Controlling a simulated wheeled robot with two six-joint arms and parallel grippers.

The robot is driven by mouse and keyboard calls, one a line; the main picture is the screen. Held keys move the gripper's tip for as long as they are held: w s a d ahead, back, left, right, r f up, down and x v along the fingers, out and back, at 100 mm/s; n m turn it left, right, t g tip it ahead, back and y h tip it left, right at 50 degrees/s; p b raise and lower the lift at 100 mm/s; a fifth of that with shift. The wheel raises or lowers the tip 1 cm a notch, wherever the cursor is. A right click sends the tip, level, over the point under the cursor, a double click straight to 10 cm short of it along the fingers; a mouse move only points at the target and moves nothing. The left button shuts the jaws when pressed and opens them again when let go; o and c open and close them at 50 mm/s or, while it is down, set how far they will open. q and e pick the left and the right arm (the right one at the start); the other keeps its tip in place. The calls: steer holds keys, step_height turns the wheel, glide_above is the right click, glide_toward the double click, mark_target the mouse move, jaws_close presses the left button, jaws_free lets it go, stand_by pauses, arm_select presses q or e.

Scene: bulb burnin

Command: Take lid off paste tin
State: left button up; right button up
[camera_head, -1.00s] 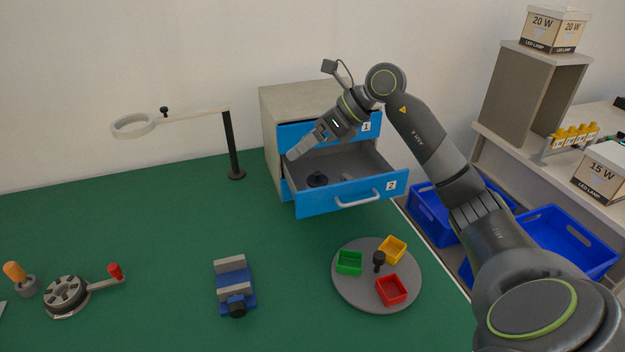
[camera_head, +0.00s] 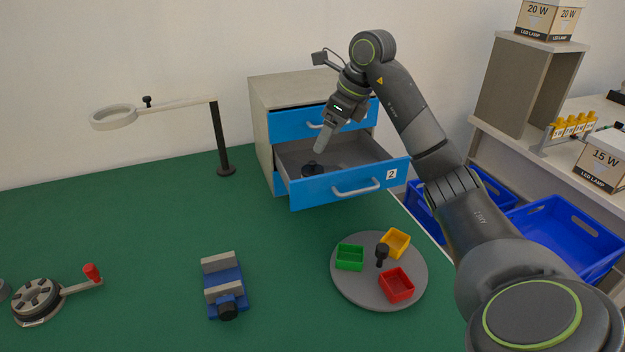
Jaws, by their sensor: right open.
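The drawer marked 2 (camera_head: 345,186) is pulled open from the cabinet. Inside it a dark round object with a knob on top (camera_head: 312,169) stands near the left side; it may be the lidded paste tin, but it is too small to be sure. My right gripper (camera_head: 320,149) is open, pointing down just above this object. Its fingers partly overlap the object's top, and I cannot tell whether they touch it. My left gripper is not in view.
The closed drawer above (camera_head: 290,124) sits close behind my right gripper. A grey turntable (camera_head: 345,283) with green, yellow and red bins stands in front. A blue vise (camera_head: 225,285), a crank device (camera_head: 38,300) and a magnifier stand (camera_head: 221,140) are on the green table.

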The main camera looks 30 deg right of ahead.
mark_target(315, 162)
steer(key=shift+p+x, duration=0.75)
steer(key=shift+x, duration=3.75)
steer(key=c, duration=1)
